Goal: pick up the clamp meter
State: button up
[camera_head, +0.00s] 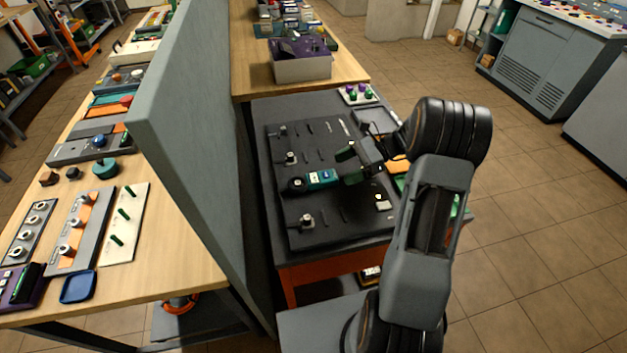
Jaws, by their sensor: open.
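The clamp meter (320,179) has a teal body and a dark round end with some orange at its left. It lies on a black panel (270,216) on top of the dark bench. My gripper (343,166) is over the panel, just right of the clamp meter, with its two fingers apart and nothing seen between them. One finger appears close to the meter's right end. I cannot tell whether they touch or how high the finger is above the panel.
Several small knob-like parts (306,221) stand on the panel. A tall grey partition (190,120) runs along the bench's left side. Trays and a white board (357,94) are at the right. Open floor lies further right.

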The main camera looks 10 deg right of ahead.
aim_at(331, 174)
jog(key=shift+p+x, duration=0.4)
jog(key=shift+x, duration=2.4)
jog(key=shift+f, duration=0.1)
jog(key=shift+d, duration=0.1)
jog(key=c, duration=1.2)
jog(key=shift+c, duration=0.2)
